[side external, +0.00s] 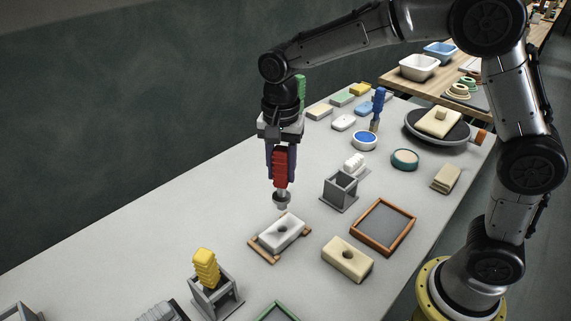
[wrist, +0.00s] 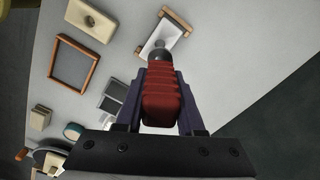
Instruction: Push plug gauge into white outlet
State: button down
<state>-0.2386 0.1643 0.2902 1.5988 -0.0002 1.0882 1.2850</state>
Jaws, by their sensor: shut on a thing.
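My gripper (side external: 282,168) is shut on the red ribbed handle of the plug gauge (side external: 281,181). The gauge hangs upright with its grey metal tip pointing down. The white outlet (side external: 282,233) is a block with a round hole in its top, seated in a wooden cradle on the table. In the side view the tip is above the outlet's far edge, apart from it. In the wrist view the red handle of the plug gauge (wrist: 162,100) sits between my fingers (wrist: 162,95), and its tip overlaps the white outlet (wrist: 168,32), partly hiding it.
A cream block with a hole (side external: 347,259) and an orange-framed tray (side external: 383,227) lie right of the outlet. A grey open holder (side external: 340,190) stands behind. A yellow-handled tool (side external: 206,268) stands in a grey holder at front left. The table left of the outlet is clear.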

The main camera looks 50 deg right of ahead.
aim_at(281, 199)
jog(key=shift+f, duration=3.05)
jog(key=shift+f, duration=1.9)
jog(key=shift+c, duration=2.2)
grip_release()
jog(key=shift+o, duration=1.2)
jog(key=shift+r, duration=0.65)
